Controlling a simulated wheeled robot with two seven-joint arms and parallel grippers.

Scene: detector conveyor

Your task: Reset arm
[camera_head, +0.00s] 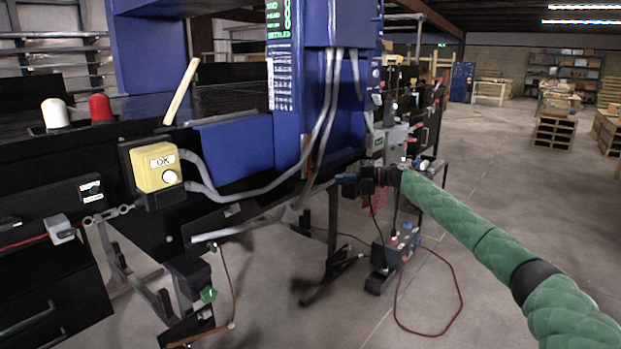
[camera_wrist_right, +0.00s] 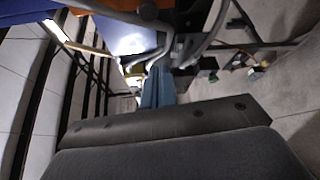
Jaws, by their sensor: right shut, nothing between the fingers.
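My right arm, in a green padded sleeve, comes in from the right of the head view and reaches toward the middle. Its gripper (camera_head: 340,178) is dark with blue fingertips and points left, in front of the blue machine column (camera_head: 288,90). The gripper is shut and empty. In the right wrist view the blue fingers (camera_wrist_right: 158,88) lie together, with grey conduits and the machine close beyond them. Whether the fingertips touch the machine is not clear. My left gripper is in neither view.
A yellow OK button box (camera_head: 157,168) sits on the black conveyor side at the left. White and red domes (camera_head: 101,108) stand above it. Grey conduits (camera_head: 318,130) run down the column. A red cable (camera_head: 462,290) loops on the floor. Open floor (camera_head: 490,130) lies at the right, before pallets (camera_head: 556,130).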

